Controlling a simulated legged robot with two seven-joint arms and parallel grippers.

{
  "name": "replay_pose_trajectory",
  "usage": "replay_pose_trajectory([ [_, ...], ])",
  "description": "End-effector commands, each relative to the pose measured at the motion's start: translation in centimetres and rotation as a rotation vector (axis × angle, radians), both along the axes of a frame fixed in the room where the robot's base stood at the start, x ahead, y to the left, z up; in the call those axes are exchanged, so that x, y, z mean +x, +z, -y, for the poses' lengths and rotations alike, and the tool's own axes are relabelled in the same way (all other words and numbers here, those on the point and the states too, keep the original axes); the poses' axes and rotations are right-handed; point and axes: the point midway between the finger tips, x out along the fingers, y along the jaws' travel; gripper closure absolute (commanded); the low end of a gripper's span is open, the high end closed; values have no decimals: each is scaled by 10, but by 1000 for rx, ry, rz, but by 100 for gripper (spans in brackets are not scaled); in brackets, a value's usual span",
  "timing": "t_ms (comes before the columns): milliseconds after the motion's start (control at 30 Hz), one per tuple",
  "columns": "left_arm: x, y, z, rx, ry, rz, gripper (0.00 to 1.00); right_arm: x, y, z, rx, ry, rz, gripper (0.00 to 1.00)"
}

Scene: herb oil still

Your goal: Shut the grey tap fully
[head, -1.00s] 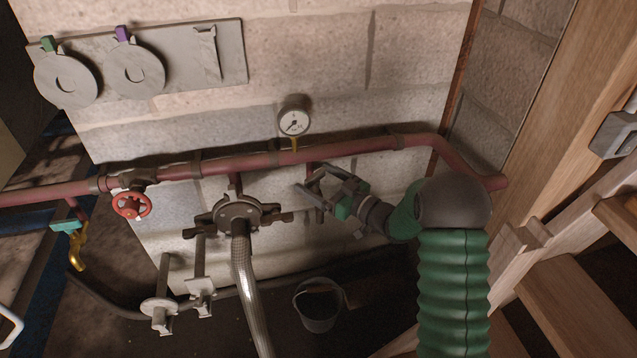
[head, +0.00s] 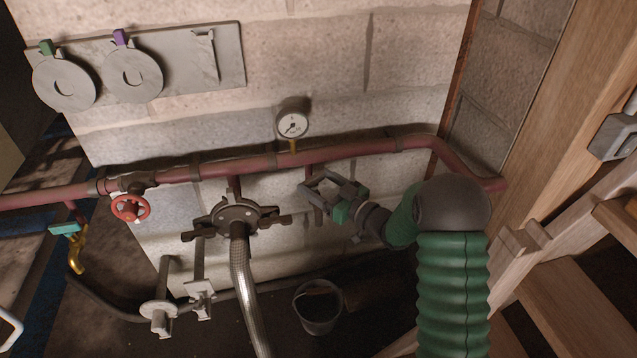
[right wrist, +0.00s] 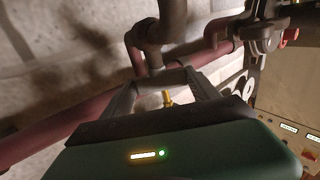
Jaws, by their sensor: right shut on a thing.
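My right gripper (head: 318,190) is at a short red pipe branch below the main pipe, right of the flanged fitting. It is shut on a grey part, apparently the grey tap's handle; the gripper hides most of it in the head view. In the right wrist view a grey bar (right wrist: 168,76) spans between the two fingers, below a dark vertical pipe piece (right wrist: 152,52). How far the tap is turned cannot be told. My left gripper is not in view.
A red pipe (head: 260,162) runs along the block wall, with a gauge (head: 292,124) above it. A red handwheel (head: 130,208), a flanged fitting with a braided hose (head: 240,262), and a yellow tap (head: 77,256) are left. A bucket (head: 318,306) stands below; wooden steps (head: 575,285) are right.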

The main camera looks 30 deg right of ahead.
Motion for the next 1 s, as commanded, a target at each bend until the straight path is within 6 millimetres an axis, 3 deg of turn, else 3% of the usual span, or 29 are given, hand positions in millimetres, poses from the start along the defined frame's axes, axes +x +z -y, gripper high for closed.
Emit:
replay_pose_trajectory([
  [700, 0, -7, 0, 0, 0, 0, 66, 1, 2, -10, -1, -489, 5, 72],
  [1000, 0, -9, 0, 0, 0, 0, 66, 1, 3, -9, -2, -602, 7, 72],
])
